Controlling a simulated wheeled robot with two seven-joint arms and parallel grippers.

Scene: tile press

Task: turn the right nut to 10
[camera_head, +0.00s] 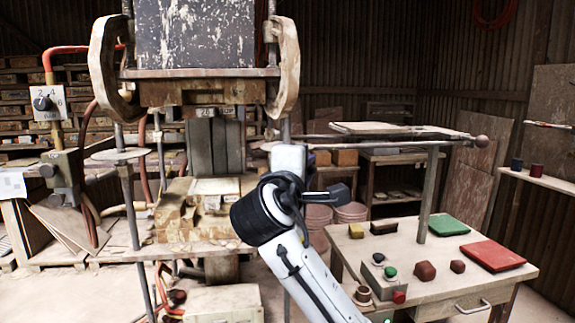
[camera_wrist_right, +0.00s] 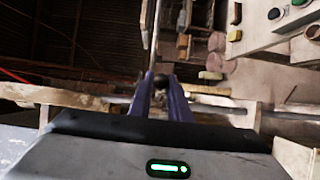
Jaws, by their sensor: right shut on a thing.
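The press (camera_head: 200,95) stands at centre left in the head view, with an upright rod on each side. My right arm rises from the bottom centre to the press's right side; its fingers cannot be made out there. In the right wrist view my right gripper (camera_wrist_right: 160,88) has its two purple fingers closed around a small dark rounded part, seemingly the right nut (camera_wrist_right: 160,80), with a thin rod (camera_wrist_right: 155,40) running away beyond it. The nut's scale and reading cannot be seen. My left gripper is not in view.
A workbench (camera_head: 440,262) at right holds a green pad (camera_head: 448,225), a red pad (camera_head: 492,256) and a button box (camera_head: 383,282). A lever (camera_head: 400,138) with a ball end extends right from the press. A numbered dial (camera_head: 44,103) is at far left.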

